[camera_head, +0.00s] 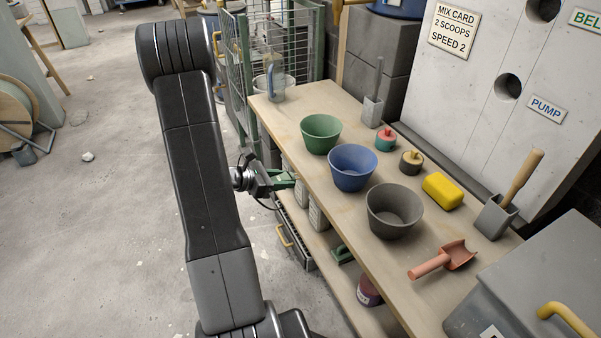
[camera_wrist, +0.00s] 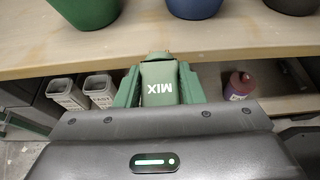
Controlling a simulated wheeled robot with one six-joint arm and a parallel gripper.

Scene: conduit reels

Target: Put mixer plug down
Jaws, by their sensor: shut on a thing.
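The mixer plug (camera_wrist: 160,88) is a dark green block with white "MIX" lettering, seen in the wrist view. My gripper (camera_wrist: 160,80) is shut on it, with a green finger on each side. In the head view, my gripper (camera_head: 284,180) is at the left front edge of the wooden bench (camera_head: 290,110). The plug is hard to tell from the green fingers there. In the wrist view, the plug's far end is just in front of the bench's edge. I cannot tell whether it touches the bench.
Green (camera_head: 321,133), blue (camera_head: 353,167) and grey (camera_head: 394,210) buckets stand on the bench. A yellow block (camera_head: 442,191) and a red scoop (camera_head: 444,260) lie to their right. A lower shelf holds grey containers and a purple bottle (camera_head: 369,291). A wire cage (camera_head: 275,45) stands behind.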

